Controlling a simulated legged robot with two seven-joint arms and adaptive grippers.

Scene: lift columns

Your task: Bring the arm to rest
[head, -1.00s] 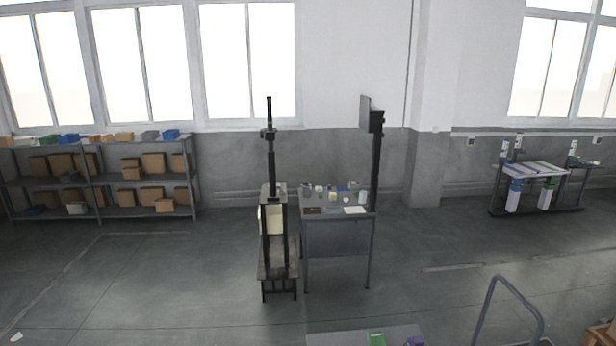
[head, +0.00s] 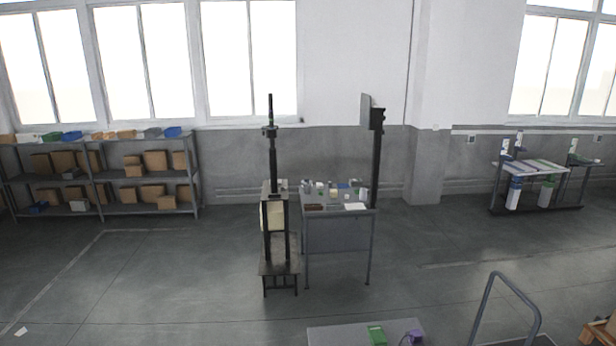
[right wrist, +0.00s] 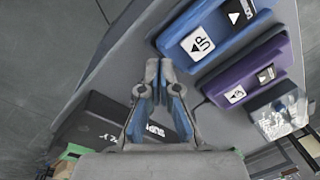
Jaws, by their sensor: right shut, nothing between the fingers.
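My right gripper (right wrist: 157,72) shows in the right wrist view, its two fingertips together with nothing between them. It hangs over a grey surface (right wrist: 118,72). A blue block (right wrist: 222,40) with an "UP" label and arrow lies to the right of the fingertips, and a purple block (right wrist: 252,77) with a similar label lies just below it. A black box (right wrist: 105,112) with white lettering sits partly hidden behind the fingers. No contact between the fingers and these things can be made out. Neither gripper shows in the head view, and my left gripper is in no frame.
A clear block (right wrist: 278,112) lies beside the purple block. In the head view, a grey cart top (head: 340,336) with a green item (head: 377,335) is at the bottom edge. A black lift column (head: 272,170) and a workbench (head: 340,225) stand ahead.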

